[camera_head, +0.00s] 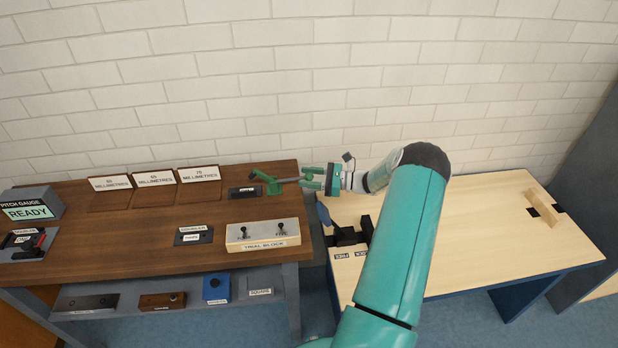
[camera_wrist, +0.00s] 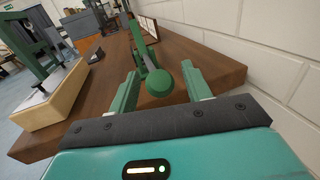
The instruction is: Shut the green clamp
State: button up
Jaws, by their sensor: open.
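The green clamp (camera_head: 270,184) stands near the right back edge of the dark wooden bench, with its handle reaching right toward my gripper (camera_head: 304,178). In the wrist view the clamp's green handle ends in a round green knob (camera_wrist: 160,82) that faces me. My gripper (camera_wrist: 160,72) is open, with one green finger on each side of the knob. I see gaps beside the knob and no clear contact. The clamp's base is partly hidden behind its handle in the wrist view.
A white trial block (camera_head: 263,236) with two dark clamps stands in front of the green clamp. Millimetre-marked cards (camera_head: 155,178) stand along the back of the bench. A brick wall (camera_head: 260,80) rises close behind. A pale table (camera_head: 480,225) is at the right.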

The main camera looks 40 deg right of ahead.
grip_shut()
